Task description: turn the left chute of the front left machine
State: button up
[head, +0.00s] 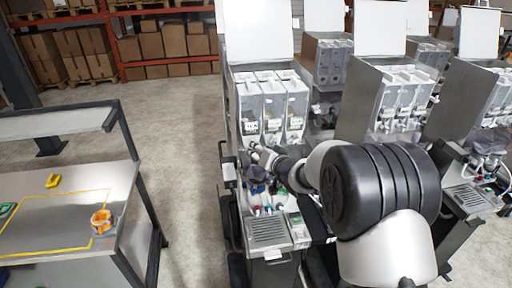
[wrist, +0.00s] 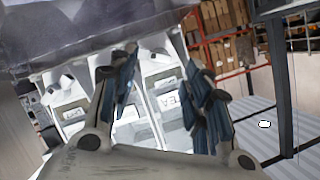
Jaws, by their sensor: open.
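The front left machine (head: 232,110) stands with its lid up and three clear canisters side by side. Its left canister (head: 248,105) has a small white chute at the bottom, partly covered by my gripper (head: 257,151). My gripper is open, its fingertips close to the lower front of the left canister. In the wrist view the two fingers of my gripper (wrist: 163,92) stand apart, with white canister fronts (wrist: 158,85) showing behind and between them. I cannot tell whether a finger touches the left chute.
A drip grille (head: 268,232) and several small coloured parts sit low on the same machine. More machines (head: 385,100) stand to the right. A workbench (head: 60,225) with an orange item (head: 102,221) is at the left. The floor (head: 185,150) between is clear.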

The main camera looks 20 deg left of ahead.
jog(key=shift+x, duration=2.2)
jog(key=c, duration=1.1)
